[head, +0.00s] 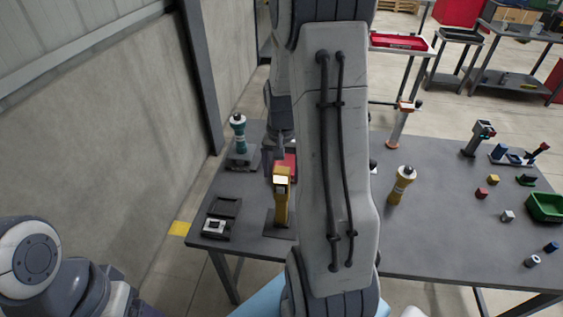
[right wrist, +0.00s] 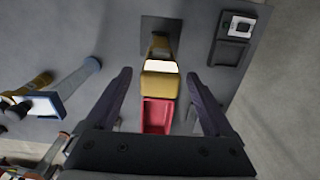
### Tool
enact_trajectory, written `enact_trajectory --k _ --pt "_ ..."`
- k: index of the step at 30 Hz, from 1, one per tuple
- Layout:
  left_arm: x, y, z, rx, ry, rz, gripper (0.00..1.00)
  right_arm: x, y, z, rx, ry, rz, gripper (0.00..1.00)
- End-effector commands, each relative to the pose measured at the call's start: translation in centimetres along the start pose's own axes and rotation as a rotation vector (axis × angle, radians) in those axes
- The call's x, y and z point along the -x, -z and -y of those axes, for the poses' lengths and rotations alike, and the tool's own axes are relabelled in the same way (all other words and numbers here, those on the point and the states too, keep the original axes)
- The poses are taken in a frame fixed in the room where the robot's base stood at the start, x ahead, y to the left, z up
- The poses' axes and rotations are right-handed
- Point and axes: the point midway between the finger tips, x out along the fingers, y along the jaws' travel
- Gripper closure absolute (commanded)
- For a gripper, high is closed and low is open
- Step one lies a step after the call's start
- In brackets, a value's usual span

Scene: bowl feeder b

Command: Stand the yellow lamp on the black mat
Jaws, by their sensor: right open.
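The yellow lamp (head: 281,205), with a bright white panel near its top, stands upright at the left part of the table. Its foot appears to rest on the black mat (head: 269,231). In the right wrist view the lamp's yellow head (right wrist: 160,86) lies between the open fingers of my right gripper (right wrist: 158,92), with gaps on both sides. The mat (right wrist: 150,24) shows around the foot there. In the head view my right gripper (head: 280,148) is partly hidden by my own arm. My left arm shows at the lower left, but its gripper is out of view.
A red tray (right wrist: 158,117) lies close by the lamp. A dark holder with a white-and-black block (head: 215,226) stands left of it, and a teal-and-white bottle-like tool (head: 239,135) behind. A yellow-and-black object (head: 402,186) stands right of my arm. A green bin (head: 546,208) sits far right.

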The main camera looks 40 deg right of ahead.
Motion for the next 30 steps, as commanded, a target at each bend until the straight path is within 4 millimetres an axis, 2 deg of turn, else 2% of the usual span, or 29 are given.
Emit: enact_trajectory --k 3,7,15,17,19,20,23,24,26,27,30 --pt "-0.5 0.0 0.0 0.000 0.000 0.000 0.28 2.2 0.1 0.0 0.000 0.002 -0.005 0.13" --pt "-0.6 0.0 0.0 -0.001 0.000 0.000 0.28 3.8 0.1 0.0 0.000 0.001 -0.003 0.13" --pt "-0.7 0.0 0.1 0.000 0.000 0.000 0.28 4.6 -0.1 0.1 0.002 -0.001 0.002 0.13" --pt "-0.6 0.0 0.1 0.000 0.000 0.000 0.28 4.7 -0.4 0.5 0.021 0.001 0.001 0.13" --pt "-0.6 0.0 0.1 0.000 0.000 0.000 0.28 5.1 -1.6 1.9 0.080 0.005 -0.002 0.13" --pt "-0.6 0.0 0.0 0.000 0.000 0.000 0.28 5.3 -2.4 2.8 0.119 0.007 -0.003 0.13" --pt "-0.6 0.0 0.1 0.000 0.000 0.000 0.28 6.3 -6.7 6.5 0.310 0.019 -0.007 0.13" --pt "-0.6 0.0 0.1 0.000 0.000 0.000 0.28 6.7 -9.1 8.0 0.407 0.025 -0.008 0.13" --pt "-0.6 0.0 0.1 0.000 0.000 0.000 0.28 7.3 -12.9 9.7 0.558 0.034 -0.009 0.13" --pt "-0.6 0.0 0.1 0.000 0.000 0.000 0.28 7.6 -15.4 10.5 0.660 0.041 -0.009 0.13" --pt "-0.6 0.0 0.1 0.000 0.000 0.000 0.28 8.2 -21.7 11.4 0.909 0.058 -0.006 0.13"
